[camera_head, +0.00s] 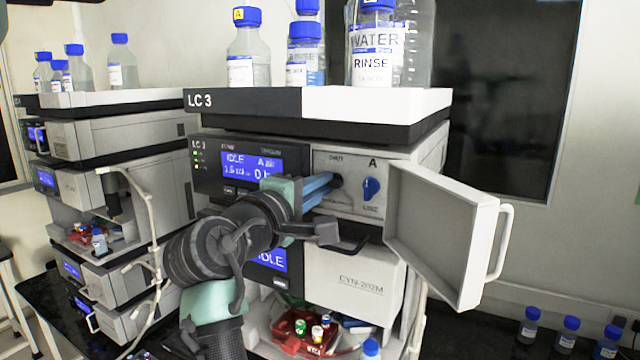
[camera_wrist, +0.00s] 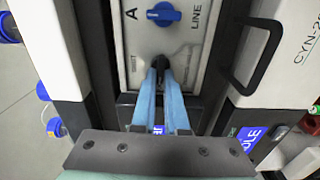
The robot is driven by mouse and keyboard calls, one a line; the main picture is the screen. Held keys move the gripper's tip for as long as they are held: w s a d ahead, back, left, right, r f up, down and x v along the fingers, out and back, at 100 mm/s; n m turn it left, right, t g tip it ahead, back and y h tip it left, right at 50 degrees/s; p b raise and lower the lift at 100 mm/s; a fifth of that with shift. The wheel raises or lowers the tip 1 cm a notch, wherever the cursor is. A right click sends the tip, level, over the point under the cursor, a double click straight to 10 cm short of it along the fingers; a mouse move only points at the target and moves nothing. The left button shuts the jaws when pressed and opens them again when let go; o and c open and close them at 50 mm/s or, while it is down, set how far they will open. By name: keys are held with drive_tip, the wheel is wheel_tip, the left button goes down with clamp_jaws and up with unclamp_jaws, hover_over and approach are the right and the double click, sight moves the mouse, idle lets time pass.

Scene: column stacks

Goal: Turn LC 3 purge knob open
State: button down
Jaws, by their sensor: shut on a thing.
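The LC 3 stack (camera_head: 245,102) stands in the middle of the head view. Its upper module has a light panel (camera_head: 352,206) with a blue knob (camera_head: 371,189) marked A and LINE; this knob also shows in the wrist view (camera_wrist: 163,14). Beside it is a small black knob (camera_wrist: 157,63), mostly hidden by my fingers. My gripper (camera_head: 332,183) has blue fingers, shut on this black knob; they meet it in the wrist view (camera_wrist: 160,72). The knob's exact turn angle cannot be told.
A white door (camera_head: 440,235) stands swung open to the right of the panel, its handle outward. A black handle (camera_wrist: 262,57) sticks out below the panel. Bottles (camera_head: 375,50) stand on top of the stack. A red tray (camera_head: 300,335) with vials lies below.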

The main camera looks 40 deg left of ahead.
drive_tip(key=c, duration=0.9)
unclamp_jaws()
drive_tip(key=shift+c, duration=0.2)
drive_tip(key=b+v, duration=0.6)
drive_tip(key=v, duration=0.7)
